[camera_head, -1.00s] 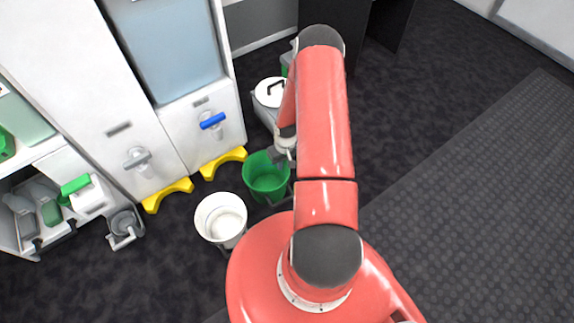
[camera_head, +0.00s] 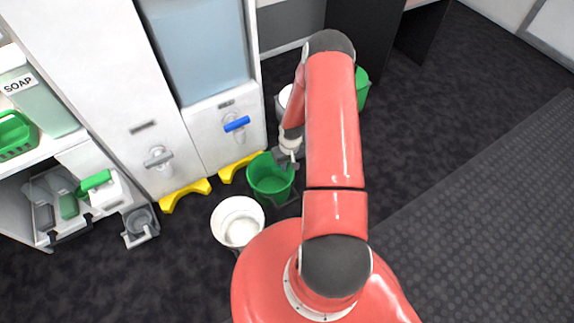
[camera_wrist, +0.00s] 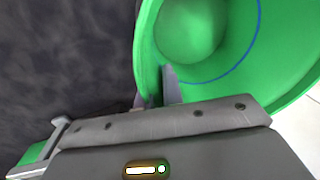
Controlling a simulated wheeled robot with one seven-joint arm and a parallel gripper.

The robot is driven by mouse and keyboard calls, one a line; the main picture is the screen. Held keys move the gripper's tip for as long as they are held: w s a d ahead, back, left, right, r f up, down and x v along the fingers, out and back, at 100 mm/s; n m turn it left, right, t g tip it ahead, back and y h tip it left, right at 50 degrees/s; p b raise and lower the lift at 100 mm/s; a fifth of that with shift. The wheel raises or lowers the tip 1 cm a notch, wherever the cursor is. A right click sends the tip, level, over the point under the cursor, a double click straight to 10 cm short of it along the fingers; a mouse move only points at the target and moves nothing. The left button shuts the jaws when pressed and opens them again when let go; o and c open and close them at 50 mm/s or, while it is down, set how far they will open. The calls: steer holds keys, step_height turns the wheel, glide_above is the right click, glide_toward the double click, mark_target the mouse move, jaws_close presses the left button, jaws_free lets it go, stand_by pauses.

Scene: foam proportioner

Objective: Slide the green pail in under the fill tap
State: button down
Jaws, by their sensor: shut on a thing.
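The green pail (camera_head: 270,184) stands on the dark floor, just right of the right yellow floor guide (camera_head: 241,166). My gripper (camera_head: 287,158) is at its far right rim, partly hidden by my arm. In the wrist view my gripper (camera_wrist: 158,88) is shut on the rim of the green pail (camera_wrist: 225,80), one finger inside it. Two taps are on the white cabinet front: a blue-handled tap (camera_head: 237,124) and a grey-handled tap (camera_head: 158,157). I cannot tell which is the fill tap. The pail is to the right of and below the blue-handled one.
A white pail (camera_head: 238,222) stands close in front and left of the green pail. A second yellow guide (camera_head: 186,194) lies below the grey-handled tap. A white-lidded container and a green bin (camera_head: 362,88) are behind my arm. Open floor lies to the right.

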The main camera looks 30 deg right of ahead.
steer(key=c, duration=1.5)
jaws_free()
steer(key=shift+o, duration=0.2)
steer(key=shift+r, duration=0.1)
steer(key=r, duration=0.5)
steer(key=r+p, duration=0.1)
steer(key=r, duration=0.1)
steer(key=shift+d+r, duration=0.25)
steer(key=shift+d, duration=0.1)
steer(key=shift+s, duration=0.1)
